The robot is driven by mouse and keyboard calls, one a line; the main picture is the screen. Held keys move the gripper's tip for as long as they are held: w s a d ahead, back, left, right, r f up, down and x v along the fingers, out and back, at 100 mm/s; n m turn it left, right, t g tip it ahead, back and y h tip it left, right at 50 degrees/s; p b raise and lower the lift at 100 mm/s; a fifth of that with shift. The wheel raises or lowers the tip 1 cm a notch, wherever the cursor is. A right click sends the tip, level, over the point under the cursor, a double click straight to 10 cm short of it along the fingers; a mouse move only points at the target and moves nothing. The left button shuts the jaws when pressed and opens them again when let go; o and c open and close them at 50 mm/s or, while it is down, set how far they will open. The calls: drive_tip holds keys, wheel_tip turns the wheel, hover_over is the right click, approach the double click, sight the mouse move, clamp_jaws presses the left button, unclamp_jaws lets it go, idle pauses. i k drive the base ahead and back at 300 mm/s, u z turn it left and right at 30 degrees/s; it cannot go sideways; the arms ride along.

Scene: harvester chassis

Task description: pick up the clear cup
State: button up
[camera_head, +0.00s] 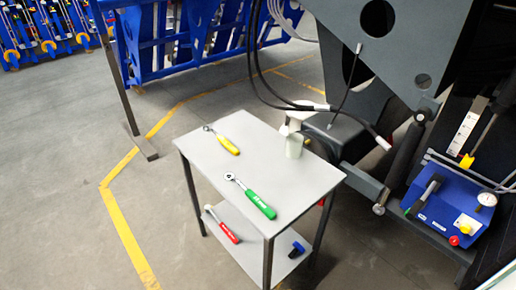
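A pale, whitish-green container (294,147) stands upright near the back right edge of the small table's top (290,190). A white part shows just above it and looks like a spray head, but it is too small to be sure. I see no other cup-like thing, and I cannot tell whether this one is the clear cup. My gripper is not in view, and nothing is seen touching the container.
A yellow-handled ratchet (229,145) and a green-handled ratchet (260,205) lie on the tabletop. A red-handled tool (227,232) and a blue item (297,249) lie on the lower shelf. The grey chassis (425,45) and dark hoses crowd the table's back right.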

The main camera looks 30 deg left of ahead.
sight(295, 141)
drive_tip(key=u, duration=1.65)
drive_tip(key=i, duration=1.05)
drive_tip(key=u, duration=0.2)
